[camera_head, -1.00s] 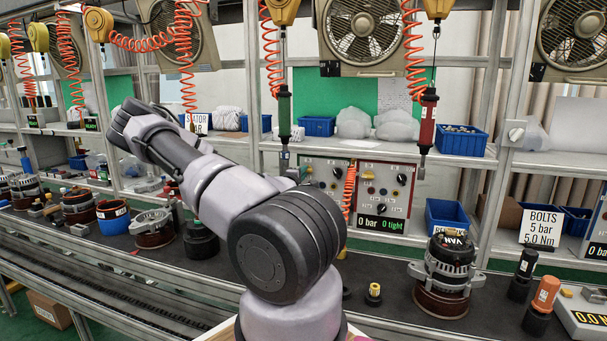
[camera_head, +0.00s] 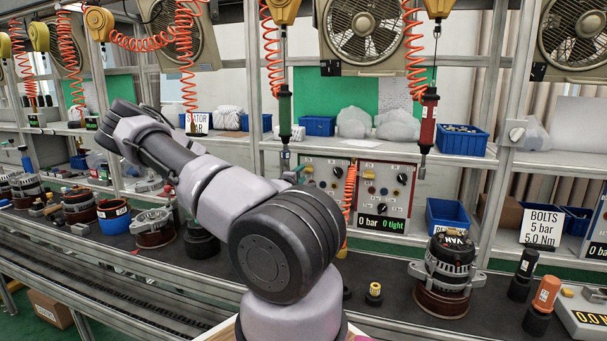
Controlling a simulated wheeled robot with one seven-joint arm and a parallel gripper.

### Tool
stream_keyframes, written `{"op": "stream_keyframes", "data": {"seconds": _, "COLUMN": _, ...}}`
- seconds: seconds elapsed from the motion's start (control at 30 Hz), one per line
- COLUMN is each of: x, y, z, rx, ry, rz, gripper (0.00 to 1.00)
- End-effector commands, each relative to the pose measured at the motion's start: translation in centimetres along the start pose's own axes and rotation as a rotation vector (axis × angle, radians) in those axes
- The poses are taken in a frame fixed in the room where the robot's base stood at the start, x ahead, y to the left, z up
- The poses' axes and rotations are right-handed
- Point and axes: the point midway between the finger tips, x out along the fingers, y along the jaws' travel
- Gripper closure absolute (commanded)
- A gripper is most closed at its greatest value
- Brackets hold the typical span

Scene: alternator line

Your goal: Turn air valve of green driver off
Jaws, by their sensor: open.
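The green driver (camera_head: 285,115) hangs upright from an orange coiled hose in front of the shelf, left of the middle. Below it, a grey panel with dark knobs (camera_head: 322,174) is partly hidden by my arm. A small green part (camera_head: 297,170) shows at this panel's left edge, just above my arm; I cannot tell whether it is the air valve's handle. My arm reaches from the bottom middle to the upper left. My gripper is not in view.
A red driver (camera_head: 428,120) hangs to the right, above a second panel (camera_head: 385,190) reading "0 bar" and "0 tight". An alternator (camera_head: 447,270) stands on the bench at right. Blue bins (camera_head: 462,140) sit on the shelf. Several parts crowd the bench at left.

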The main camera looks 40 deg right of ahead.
Motion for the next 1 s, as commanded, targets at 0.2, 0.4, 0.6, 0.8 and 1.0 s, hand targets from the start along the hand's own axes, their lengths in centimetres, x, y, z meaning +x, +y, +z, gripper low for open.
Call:
{"op": "stream_keyframes", "data": {"seconds": 0.2, "x": -4.7, "y": -0.1, "z": -0.1, "rx": -0.003, "ry": 0.003, "rz": -0.002, "gripper": 0.56}}
{"op": "stream_keyframes", "data": {"seconds": 0.4, "x": -7.3, "y": -0.1, "z": -0.1, "rx": -0.002, "ry": 0.002, "rz": -0.002, "gripper": 0.56}}
{"op": "stream_keyframes", "data": {"seconds": 0.6, "x": -8.0, "y": 0.0, "z": 0.0, "rx": 0.000, "ry": 0.000, "rz": 0.000, "gripper": 0.56}}
{"op": "stream_keyframes", "data": {"seconds": 0.8, "x": -8.0, "y": 0.0, "z": 0.0, "rx": 0.000, "ry": 0.000, "rz": 0.000, "gripper": 0.56}}
{"op": "stream_keyframes", "data": {"seconds": 1.0, "x": -8.0, "y": 0.0, "z": 0.0, "rx": 0.000, "ry": 0.000, "rz": 0.000, "gripper": 0.56}}
